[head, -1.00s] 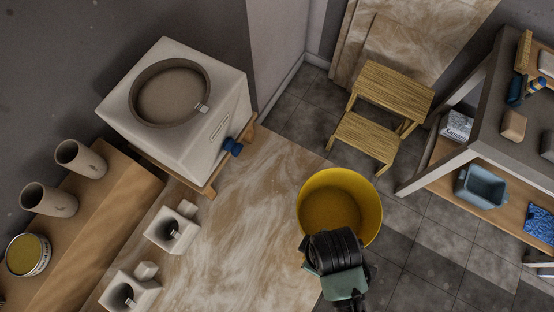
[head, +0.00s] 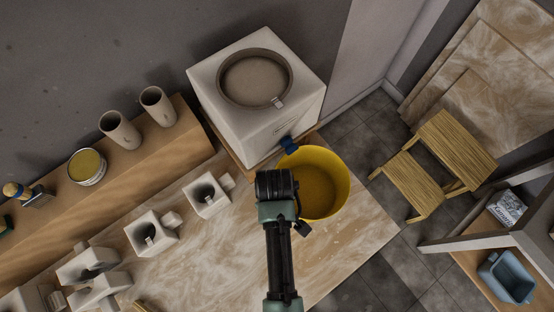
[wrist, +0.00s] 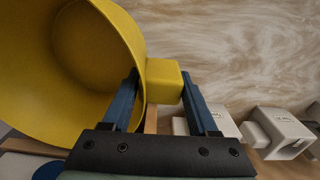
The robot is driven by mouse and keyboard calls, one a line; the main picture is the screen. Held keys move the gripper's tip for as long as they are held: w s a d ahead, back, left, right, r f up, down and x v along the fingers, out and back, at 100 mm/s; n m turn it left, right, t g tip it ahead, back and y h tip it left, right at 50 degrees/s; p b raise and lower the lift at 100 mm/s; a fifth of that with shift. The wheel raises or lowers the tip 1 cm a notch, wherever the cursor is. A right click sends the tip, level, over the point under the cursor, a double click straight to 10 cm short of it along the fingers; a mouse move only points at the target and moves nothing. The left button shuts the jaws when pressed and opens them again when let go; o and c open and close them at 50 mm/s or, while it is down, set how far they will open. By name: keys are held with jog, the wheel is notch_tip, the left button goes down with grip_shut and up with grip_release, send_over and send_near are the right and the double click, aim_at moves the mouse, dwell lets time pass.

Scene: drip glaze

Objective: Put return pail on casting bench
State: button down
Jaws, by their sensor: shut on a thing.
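The return pail (head: 334,188) is a yellow, open-topped bucket. In the head view it appears over the back right part of the casting bench (head: 238,250), a marbled top, just below the blue tap of the white tank. My gripper (head: 284,188) is at the pail's lower left side. In the wrist view the pail (wrist: 85,45) fills the upper left, and my gripper (wrist: 163,88) is shut on its yellow block-shaped grip, one blue finger on each side. I cannot tell whether the pail's base touches the bench.
The white tank (head: 255,95) with a blue tap (head: 288,145) stands behind the pail. Several white moulds (head: 152,236) line the bench's left side. A wooden shelf (head: 150,160) holds grey cups and a tin (head: 87,167). A wooden step stool (head: 440,165) stands at right.

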jog(key=shift+s+f, duration=0.1)
jog(key=shift+f, duration=1.1)
jog(key=shift+c, duration=0.8)
grip_release()
notch_tip(320, 180, up, 11)
jog(key=shift+f, duration=0.1)
jog(key=shift+r, duration=0.65)
